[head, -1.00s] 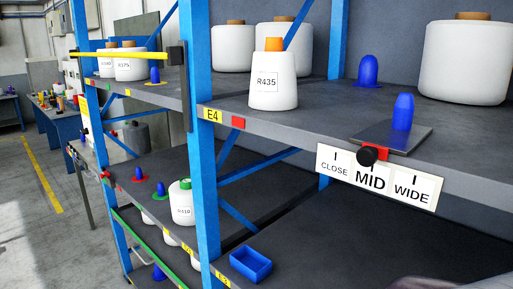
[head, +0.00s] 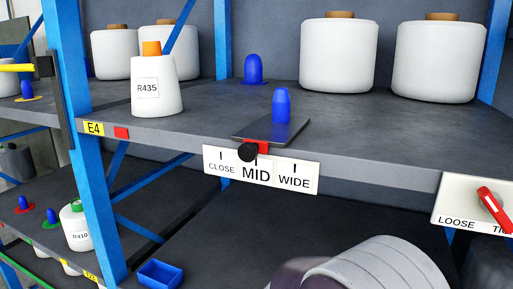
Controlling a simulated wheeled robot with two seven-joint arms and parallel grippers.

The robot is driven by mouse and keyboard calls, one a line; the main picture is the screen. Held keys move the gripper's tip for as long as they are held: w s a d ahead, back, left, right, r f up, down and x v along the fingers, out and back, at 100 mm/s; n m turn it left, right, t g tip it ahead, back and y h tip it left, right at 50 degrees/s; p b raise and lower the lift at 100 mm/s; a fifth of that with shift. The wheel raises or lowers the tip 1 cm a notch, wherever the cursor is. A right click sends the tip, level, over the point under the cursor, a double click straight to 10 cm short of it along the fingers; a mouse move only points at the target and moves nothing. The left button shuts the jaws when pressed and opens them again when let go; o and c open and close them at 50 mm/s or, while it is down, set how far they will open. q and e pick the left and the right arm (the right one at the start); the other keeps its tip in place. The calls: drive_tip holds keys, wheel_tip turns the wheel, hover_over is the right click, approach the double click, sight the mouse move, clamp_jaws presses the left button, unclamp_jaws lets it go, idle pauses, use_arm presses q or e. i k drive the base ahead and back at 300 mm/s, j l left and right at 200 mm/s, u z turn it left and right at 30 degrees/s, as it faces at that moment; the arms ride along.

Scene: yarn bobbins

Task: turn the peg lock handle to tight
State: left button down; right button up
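The plate reads LOOSE at left, and a word starting with "TI" is cut off at right. The lever slants from upper left to lower right. A blue peg (head: 281,105) stands on a dark sliding plate (head: 283,131) on the shelf. Neither gripper shows. A grey rounded part of my own arm is at the bottom.
A black knob (head: 248,152) on a red block sits by a CLOSE, MID, WIDE label (head: 261,172). A bobbin marked R435 (head: 157,88) and large white bobbins (head: 340,56) stand on the shelf (head: 360,125). A blue upright (head: 95,200) and a blue bin (head: 160,273) are at left.

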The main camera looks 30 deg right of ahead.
sight(492, 202)
drive_tip(key=z, duration=2.55)
